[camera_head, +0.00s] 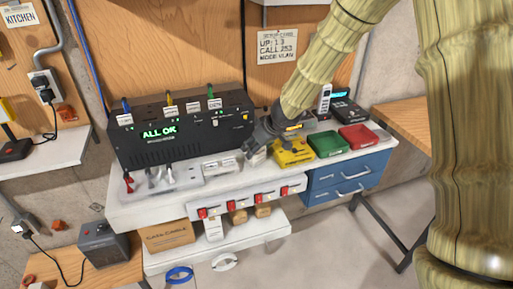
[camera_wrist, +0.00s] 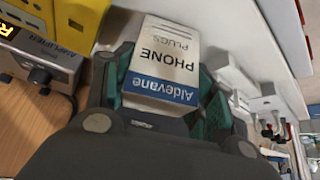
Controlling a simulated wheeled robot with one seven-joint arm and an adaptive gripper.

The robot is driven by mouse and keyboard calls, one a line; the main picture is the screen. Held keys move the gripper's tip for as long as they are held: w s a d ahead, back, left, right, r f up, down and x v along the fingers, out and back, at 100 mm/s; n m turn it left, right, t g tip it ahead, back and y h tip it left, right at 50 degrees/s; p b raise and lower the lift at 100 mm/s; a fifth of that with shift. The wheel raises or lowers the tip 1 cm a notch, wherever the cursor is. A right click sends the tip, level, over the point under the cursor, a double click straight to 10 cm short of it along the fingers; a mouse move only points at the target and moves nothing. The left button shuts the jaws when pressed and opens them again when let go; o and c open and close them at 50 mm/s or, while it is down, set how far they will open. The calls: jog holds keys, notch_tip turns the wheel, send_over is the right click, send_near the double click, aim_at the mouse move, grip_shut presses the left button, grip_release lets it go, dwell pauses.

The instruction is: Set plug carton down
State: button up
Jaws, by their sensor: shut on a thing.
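The plug carton (camera_wrist: 165,62) is a small white box with a blue band, lettered "Aldevane PHONE PLUGS". It sits between the fingers of my gripper (camera_wrist: 164,85), which is shut on it. In the head view my gripper (camera_head: 258,142) is over the white worktop (camera_head: 130,213), just left of a yellow case. Only a small pale part of the carton shows there, below the fingers. I cannot tell whether its base touches the worktop.
A yellow case (camera_head: 292,152), a green case (camera_head: 326,144) and a red case (camera_head: 358,137) stand in a row to the right. A black panel unit reading "ALL OK" (camera_head: 160,132) stands left. Red-switched sockets (camera_head: 234,204) line the front edge.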

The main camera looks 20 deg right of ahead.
jog(key=shift+f, duration=0.2)
jog(key=o, duration=1.1)
jog(key=shift+r, duration=0.15)
